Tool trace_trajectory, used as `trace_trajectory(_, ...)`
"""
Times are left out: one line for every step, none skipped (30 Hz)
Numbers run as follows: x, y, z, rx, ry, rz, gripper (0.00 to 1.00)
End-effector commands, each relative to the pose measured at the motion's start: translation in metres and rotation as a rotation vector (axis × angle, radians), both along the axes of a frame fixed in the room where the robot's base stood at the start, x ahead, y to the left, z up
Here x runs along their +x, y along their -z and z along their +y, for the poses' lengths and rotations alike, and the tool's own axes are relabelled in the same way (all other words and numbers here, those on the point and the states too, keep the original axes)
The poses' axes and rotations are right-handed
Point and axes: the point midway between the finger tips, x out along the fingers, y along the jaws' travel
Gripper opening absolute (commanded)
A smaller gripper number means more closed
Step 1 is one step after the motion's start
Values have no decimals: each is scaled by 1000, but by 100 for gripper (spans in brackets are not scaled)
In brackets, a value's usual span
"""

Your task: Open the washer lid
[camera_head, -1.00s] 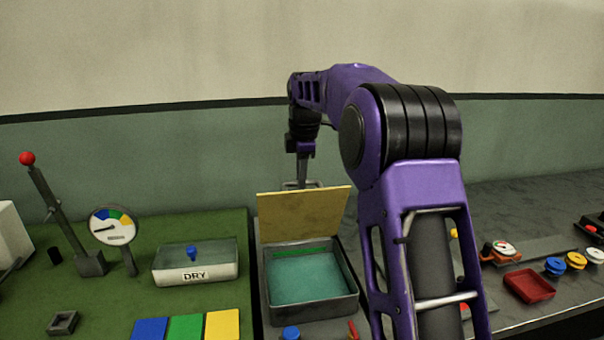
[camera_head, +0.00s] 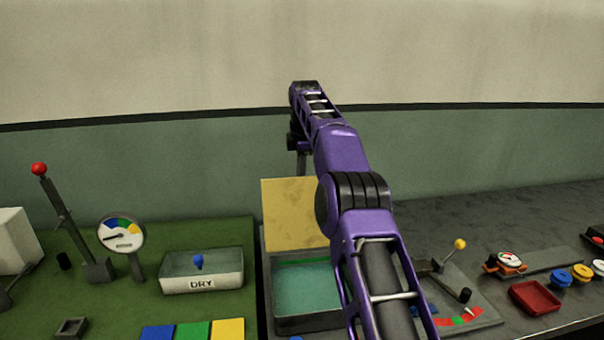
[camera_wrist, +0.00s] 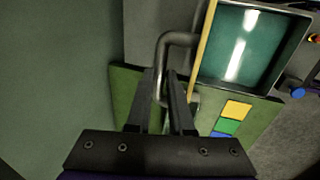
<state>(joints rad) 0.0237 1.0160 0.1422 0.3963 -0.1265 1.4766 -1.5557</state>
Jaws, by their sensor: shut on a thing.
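The washer (camera_head: 305,323) is a grey open box with teal liquid inside, in the middle of the head view. Its yellow lid (camera_head: 290,212) stands raised, close to upright, at the back edge. In the wrist view the lid (camera_wrist: 204,45) shows nearly edge-on beside the open basin. A grey bar handle (camera_wrist: 178,38) sticks out from the lid's outer face. My gripper (camera_wrist: 162,86) is shut on this handle, with its fingers on either side of the bar. In the head view the fingertips are hidden behind the lid, and my arm covers the basin's right side.
Left on the green mat stand a red-knobbed lever (camera_head: 62,215), a gauge (camera_head: 121,234), a box marked DRY (camera_head: 201,283) and coloured tiles (camera_head: 193,330). Right are a yellow-knobbed lever (camera_head: 459,244), a red tray (camera_head: 534,298) and spools (camera_head: 561,279). The wall stands close behind.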

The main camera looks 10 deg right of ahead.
Motion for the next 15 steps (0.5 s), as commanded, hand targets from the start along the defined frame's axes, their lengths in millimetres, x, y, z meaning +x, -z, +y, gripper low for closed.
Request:
trace_trajectory(2,-2,1,1,0,-6,0)
trace_trajectory(2,-1,1,0,0,-5,0)
trace_trajectory(2,-1,1,0,0,-5,0)
trace_trajectory(2,-1,1,0,0,-5,0)
trace_trajectory(3,-1,1,0,0,-6,0)
trace_trajectory(3,-1,1,0,0,-6,0)
trace_trajectory(3,-1,1,0,0,-6,0)
trace_trajectory(3,-1,1,0,0,-6,0)
trace_trajectory(3,-1,1,0,0,-5,0)
trace_trajectory(2,-1,1,1,0,-5,0)
trace_trajectory(2,-1,1,1,0,-5,0)
trace_trajectory(2,-1,1,1,0,-5,0)
trace_trajectory(2,-1,1,1,0,-5,0)
trace_trajectory(2,-1,1,1,0,-5,21)
trace_trajectory(2,-1,1,1,0,-5,28)
